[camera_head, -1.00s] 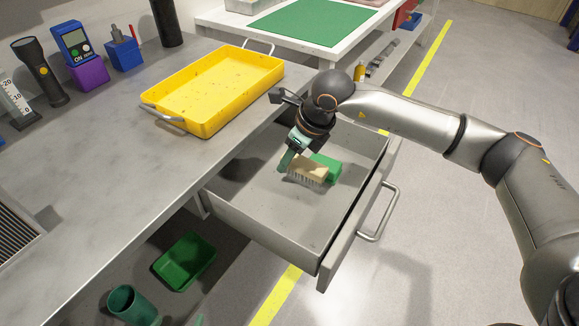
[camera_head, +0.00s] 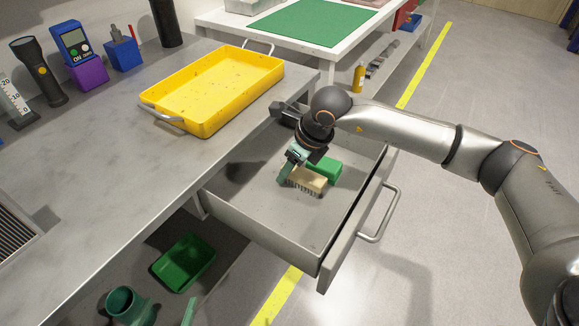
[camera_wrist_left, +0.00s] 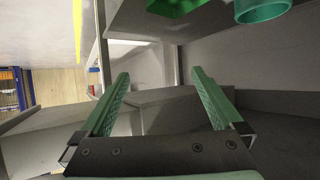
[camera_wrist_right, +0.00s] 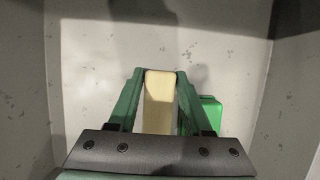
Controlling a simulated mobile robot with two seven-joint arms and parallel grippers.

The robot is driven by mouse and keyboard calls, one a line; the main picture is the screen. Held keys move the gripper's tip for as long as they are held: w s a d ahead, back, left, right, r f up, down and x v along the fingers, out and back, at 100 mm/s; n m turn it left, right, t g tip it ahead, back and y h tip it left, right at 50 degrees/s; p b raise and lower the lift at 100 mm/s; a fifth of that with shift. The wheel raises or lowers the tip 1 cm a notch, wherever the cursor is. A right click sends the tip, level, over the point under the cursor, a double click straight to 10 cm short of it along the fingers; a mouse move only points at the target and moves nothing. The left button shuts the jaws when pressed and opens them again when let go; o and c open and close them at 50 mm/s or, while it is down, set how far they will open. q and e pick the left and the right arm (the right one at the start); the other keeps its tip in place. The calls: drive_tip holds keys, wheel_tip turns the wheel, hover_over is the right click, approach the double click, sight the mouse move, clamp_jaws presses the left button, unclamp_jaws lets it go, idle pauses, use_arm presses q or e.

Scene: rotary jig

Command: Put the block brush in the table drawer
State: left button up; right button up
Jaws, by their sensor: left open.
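The block brush (camera_head: 307,180), with a pale wooden back and dark bristles, is inside the open grey table drawer (camera_head: 262,222). My right gripper (camera_head: 290,168) reaches down into the drawer and is shut on the brush. In the right wrist view the pale back of the brush (camera_wrist_right: 159,105) lies between the fingers (camera_wrist_right: 160,74), which touch its sides. I cannot tell whether the bristles touch the drawer floor. In the left wrist view my left gripper (camera_wrist_left: 160,75) is open and empty. Only a green fingertip of it (camera_head: 190,311) shows at the bottom of the head view.
A green block (camera_head: 323,171) sits beside the brush in the drawer. A yellow tray (camera_head: 215,88), a flashlight and blue items stand on the workbench. A green bin (camera_head: 184,262) and green cup (camera_head: 128,305) are below. The front of the drawer floor is clear.

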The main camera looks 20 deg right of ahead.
sight(297, 169)
drive_tip(key=o, duration=0.3)
use_arm(q)
drive_tip(key=shift+r, duration=0.15)
use_arm(e)
drive_tip(key=shift+r, duration=0.2)
drive_tip(key=p+v, duration=0.1)
drive_tip(key=v, duration=0.4)
drive_tip(key=shift+r, duration=0.25)
use_arm(q)
drive_tip(key=s+f+g, duration=0.3)
drive_tip(key=s+f, duration=0.1)
drive_tip(key=f, duration=0.1)
drive_tip(key=shift+s+d+n+p, duration=0.15)
drive_tip(key=shift+n+p, duration=0.15)
drive_tip(key=shift+p, duration=0.15)
use_arm(e)
drive_tip(key=v, duration=0.6)
drive_tip(key=shift+s+d+r, duration=0.1)
drive_tip(key=shift+s+r, duration=0.05)
drive_tip(key=shift+s, duration=0.05)
